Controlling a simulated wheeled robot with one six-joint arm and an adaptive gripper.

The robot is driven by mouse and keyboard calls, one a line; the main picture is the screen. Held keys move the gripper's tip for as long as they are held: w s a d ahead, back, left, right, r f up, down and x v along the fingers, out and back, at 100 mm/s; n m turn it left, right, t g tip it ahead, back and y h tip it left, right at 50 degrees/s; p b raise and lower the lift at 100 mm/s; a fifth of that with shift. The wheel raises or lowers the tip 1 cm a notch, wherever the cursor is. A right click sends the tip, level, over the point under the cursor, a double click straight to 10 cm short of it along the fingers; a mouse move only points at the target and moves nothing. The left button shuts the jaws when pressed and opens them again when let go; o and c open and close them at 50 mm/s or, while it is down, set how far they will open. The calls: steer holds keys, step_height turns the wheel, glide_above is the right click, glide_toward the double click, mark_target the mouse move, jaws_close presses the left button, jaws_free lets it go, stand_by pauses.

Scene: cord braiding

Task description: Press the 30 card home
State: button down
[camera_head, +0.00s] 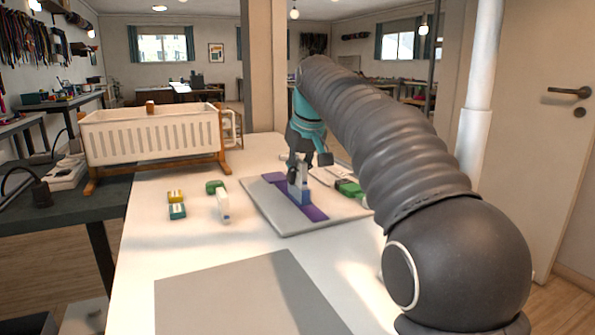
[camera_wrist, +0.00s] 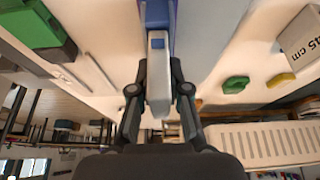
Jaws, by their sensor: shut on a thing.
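My gripper (camera_head: 299,172) is over the grey board (camera_head: 265,205), shut on a slim white and blue piece (camera_head: 299,192). The piece stands upright over the purple strip (camera_head: 313,212) on the board. In the wrist view, the white and blue piece (camera_wrist: 158,75) sits between the two dark fingers (camera_wrist: 158,92). I cannot read a number on it, and whether its foot is fully seated is hidden. No card reading 30 is legible.
Left of the board are a white piece (camera_head: 223,208), a green block (camera_head: 215,187), a yellow block (camera_head: 176,196) and a teal block (camera_head: 177,212). A green piece (camera_head: 349,188) lies right of the strip. A white cradle (camera_head: 155,138) stands behind. A grey mat (camera_head: 240,295) lies bare in front.

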mark_target(302, 161)
steer(key=shift+s+f+g, duration=0.1)
steer(key=shift+f+g, duration=0.2)
steer(key=shift+f, duration=0.75)
steer(key=c, duration=1.1)
jaws_free()
steer(key=shift+o, duration=0.2)
steer(key=shift+d, duration=0.1)
steer(key=shift+r, duration=0.2)
steer(key=o, duration=0.6)
steer(key=shift+o, duration=0.2)
steer(key=shift+r, duration=0.1)
steer(key=shift+r+p, duration=0.2)
steer(key=shift+p, duration=0.1)
steer(key=shift+p+v, duration=2.05)
steer(key=shift+v, duration=0.85)
